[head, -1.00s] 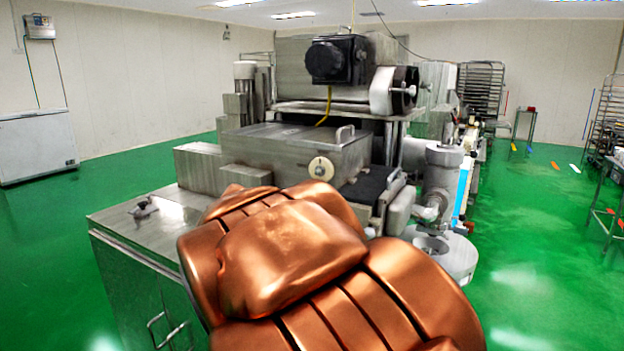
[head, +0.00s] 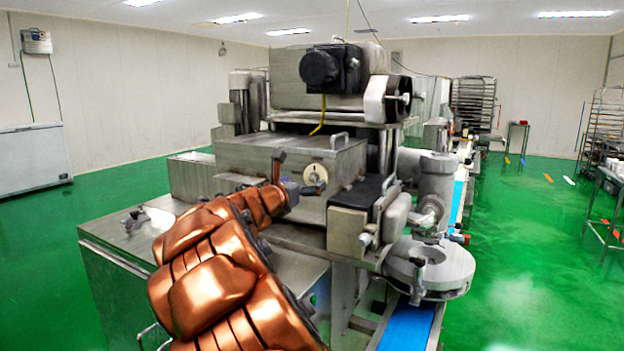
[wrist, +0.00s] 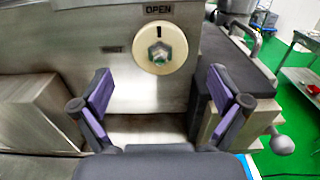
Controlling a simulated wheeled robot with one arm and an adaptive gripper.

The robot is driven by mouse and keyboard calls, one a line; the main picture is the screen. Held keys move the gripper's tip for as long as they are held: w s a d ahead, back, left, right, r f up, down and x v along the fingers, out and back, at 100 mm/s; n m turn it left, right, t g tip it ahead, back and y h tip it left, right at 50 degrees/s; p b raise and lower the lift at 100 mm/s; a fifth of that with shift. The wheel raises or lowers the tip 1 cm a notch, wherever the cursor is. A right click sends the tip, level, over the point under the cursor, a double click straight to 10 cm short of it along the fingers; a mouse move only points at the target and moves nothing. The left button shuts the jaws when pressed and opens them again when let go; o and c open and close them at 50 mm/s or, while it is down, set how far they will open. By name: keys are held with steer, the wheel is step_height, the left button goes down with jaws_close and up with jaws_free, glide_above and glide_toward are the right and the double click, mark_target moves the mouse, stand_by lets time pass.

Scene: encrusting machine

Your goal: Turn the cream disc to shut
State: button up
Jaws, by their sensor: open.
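The cream disc (head: 315,174) is on the front face of the steel box of the machine, and it also shows in the wrist view (wrist: 158,48). It has a metal hex nut at its centre and a dark mark at its top, which points up to the OPEN label (wrist: 158,10). My gripper (wrist: 158,92) is open, with a dark finger with purple pads on each side. The fingers are apart and empty, below and to either side of the disc, not touching it. In the head view my gripper (head: 288,178) is just left of the disc.
A small dark label (wrist: 112,49) is left of the disc. A steel block (wrist: 35,110) stands at the left in the wrist view. A dark cover (head: 365,190) lies right of the disc. Green floor (head: 540,240) is open at the right.

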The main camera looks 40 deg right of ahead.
mark_target(314, 178)
steer(key=shift+p+x, duration=0.35)
steer(key=shift+x, duration=2)
steer(key=shift+c, duration=0.3)
steer(key=c, duration=1.1)
steer(key=shift+f, duration=0.1)
